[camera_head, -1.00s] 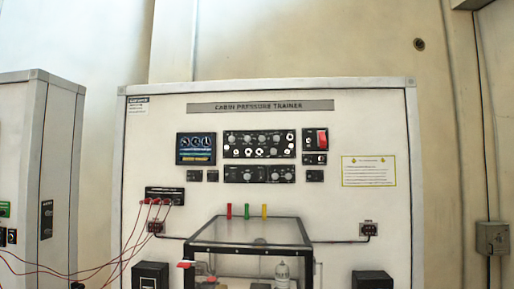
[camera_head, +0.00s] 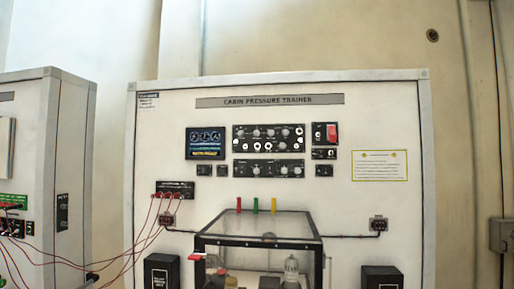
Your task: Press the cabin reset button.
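The cabin pressure trainer (camera_head: 290,85) is a white upright panel facing me, with a title strip (camera_head: 270,100) along its top. A dark module with a red guarded switch (camera_head: 331,133) sits right of the black knob panels (camera_head: 268,138). Small black modules (camera_head: 324,154) are below it. I cannot tell which control is the cabin reset button, as the labels are too small to read. My gripper is not in view.
A clear box with a black frame (camera_head: 258,241) juts out at the panel's lower middle. Red leads (camera_head: 130,262) hang from a socket strip (camera_head: 175,189) toward a second cabinet (camera_head: 80,150) at left. Two black boxes (camera_head: 162,271) (camera_head: 381,278) flank the clear box.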

